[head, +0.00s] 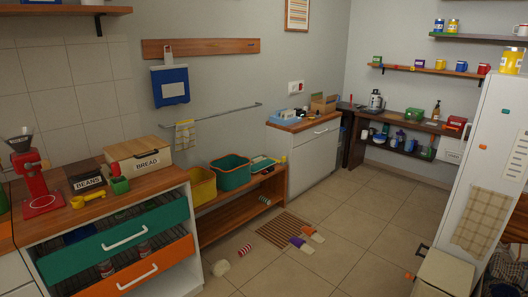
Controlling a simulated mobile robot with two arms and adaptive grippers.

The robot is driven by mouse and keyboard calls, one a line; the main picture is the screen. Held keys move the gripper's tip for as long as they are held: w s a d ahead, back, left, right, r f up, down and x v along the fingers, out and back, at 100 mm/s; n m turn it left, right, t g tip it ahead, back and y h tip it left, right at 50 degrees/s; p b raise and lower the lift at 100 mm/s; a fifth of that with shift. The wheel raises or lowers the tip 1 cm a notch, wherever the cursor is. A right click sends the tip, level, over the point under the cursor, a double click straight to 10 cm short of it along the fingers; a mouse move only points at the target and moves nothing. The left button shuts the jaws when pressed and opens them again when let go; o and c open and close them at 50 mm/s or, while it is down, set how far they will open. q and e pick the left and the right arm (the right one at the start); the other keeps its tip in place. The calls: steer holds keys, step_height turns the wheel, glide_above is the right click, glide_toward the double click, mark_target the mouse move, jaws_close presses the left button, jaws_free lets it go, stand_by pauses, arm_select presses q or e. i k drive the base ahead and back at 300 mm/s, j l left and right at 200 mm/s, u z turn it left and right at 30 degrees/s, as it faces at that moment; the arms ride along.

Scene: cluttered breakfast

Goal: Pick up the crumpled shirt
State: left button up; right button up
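I see nothing that is clearly a crumpled shirt. Neither of my grippers shows in the head view.
The drawer unit's green drawer (120,240) and orange drawer (140,272) stand pulled out. A can (245,249), a slatted mat (276,229) and slippers (303,245) lie on the floor. A beige bin (444,272) stands by the white fridge (487,150). The middle floor (365,225) is clear.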

mark_target(220, 267)
steer(key=i+l, duration=0.15)
steer(key=i, duration=0.55)
steer(key=i+l, duration=0.1)
steer(key=i, duration=0.55)
steer(key=i+l+u, duration=0.1)
steer(key=i, duration=0.6)
